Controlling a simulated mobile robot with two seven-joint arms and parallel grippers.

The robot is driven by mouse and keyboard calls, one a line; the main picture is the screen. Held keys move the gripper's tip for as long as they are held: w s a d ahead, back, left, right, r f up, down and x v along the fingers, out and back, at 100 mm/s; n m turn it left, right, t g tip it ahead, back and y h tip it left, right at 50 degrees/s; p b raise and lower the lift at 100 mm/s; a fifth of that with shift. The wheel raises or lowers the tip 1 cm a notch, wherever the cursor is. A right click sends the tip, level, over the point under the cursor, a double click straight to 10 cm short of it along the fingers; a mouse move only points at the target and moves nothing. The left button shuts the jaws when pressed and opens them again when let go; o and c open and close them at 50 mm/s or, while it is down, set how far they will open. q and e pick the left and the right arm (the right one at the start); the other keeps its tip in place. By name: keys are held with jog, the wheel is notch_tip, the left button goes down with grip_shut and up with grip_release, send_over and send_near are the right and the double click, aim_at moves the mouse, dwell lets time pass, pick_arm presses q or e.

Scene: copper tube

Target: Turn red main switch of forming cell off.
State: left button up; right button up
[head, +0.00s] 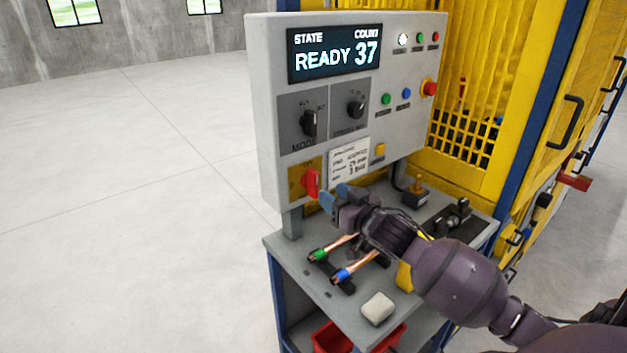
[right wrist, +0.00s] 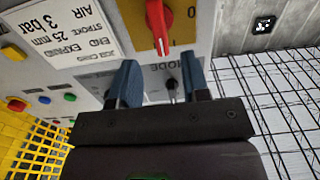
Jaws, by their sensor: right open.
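The red main switch (head: 311,183) is a rotary knob on a yellow plate at the lower left of the grey control panel (head: 265,110). In the head view the knob stands roughly upright. My right gripper (head: 337,194) is just to the right of the knob, with its blue fingertips pointing at it. In the right wrist view the red switch (right wrist: 158,24) is at the top, with a white line on it and a "0" beside it. The right gripper (right wrist: 159,80) is open there, with nothing between its fingers, and appears apart from the knob. My left gripper is not in view.
Two black knobs (head: 310,123) and a display reading READY 37 (head: 335,52) are above the switch. A red emergency button (head: 430,88) is at the right. Below is a bench (head: 300,262) with copper tubes (head: 360,268) and a white block (head: 377,308). Open floor lies left.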

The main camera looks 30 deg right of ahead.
aim_at(317, 184)
jog(key=w, duration=0.7)
jog(key=shift+w+a+p, duration=0.2)
jog(key=shift+a+p, duration=0.1)
jog(key=shift+p, duration=0.1)
jog(key=shift+c, duration=0.3)
grip_shut()
